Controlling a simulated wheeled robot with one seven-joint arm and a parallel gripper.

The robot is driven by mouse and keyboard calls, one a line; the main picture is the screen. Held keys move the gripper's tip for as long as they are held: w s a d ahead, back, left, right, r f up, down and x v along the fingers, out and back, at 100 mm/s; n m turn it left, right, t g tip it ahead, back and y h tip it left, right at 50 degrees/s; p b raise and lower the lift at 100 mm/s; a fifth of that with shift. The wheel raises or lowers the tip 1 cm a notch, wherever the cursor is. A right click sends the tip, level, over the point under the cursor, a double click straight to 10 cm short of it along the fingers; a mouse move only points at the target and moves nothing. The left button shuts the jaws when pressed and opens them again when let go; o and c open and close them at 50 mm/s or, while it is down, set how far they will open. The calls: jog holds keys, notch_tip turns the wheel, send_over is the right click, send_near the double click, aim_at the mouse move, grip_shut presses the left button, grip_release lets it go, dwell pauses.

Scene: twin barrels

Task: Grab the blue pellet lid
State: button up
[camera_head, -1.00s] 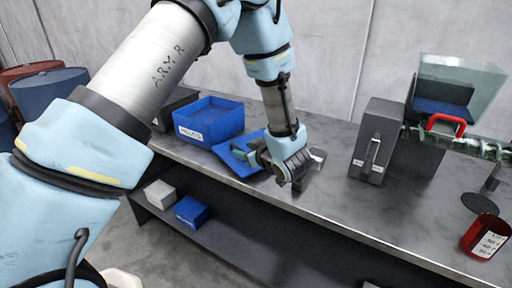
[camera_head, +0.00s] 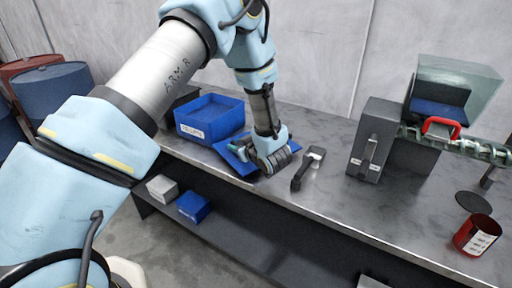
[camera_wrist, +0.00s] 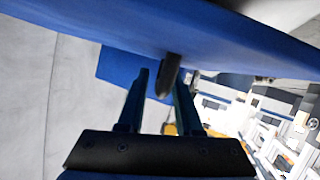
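The blue pellet lid (camera_head: 229,151) lies on the bench just right of the open blue bin labelled PELLETS (camera_head: 209,119). My gripper (camera_head: 245,149) is low over the lid's right part and hides some of it. In the wrist view the lid's blue underside or face (camera_wrist: 220,32) spans the top of the picture, with a dark knob or handle (camera_wrist: 170,72) sticking out from it. My gripper's two fingers (camera_wrist: 161,76) are apart, and the knob shows between their tips, nearer the right finger. I cannot tell whether either finger touches it.
A black-handled scraper-like tool (camera_head: 307,168) lies right of my gripper. A grey box machine (camera_head: 372,140), a clear hopper with a red handle (camera_head: 441,124) and a red can (camera_head: 477,236) stand further right. Blue and grey boxes sit on the lower shelf (camera_head: 193,207).

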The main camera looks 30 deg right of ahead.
grip_shut()
dwell(1.1)
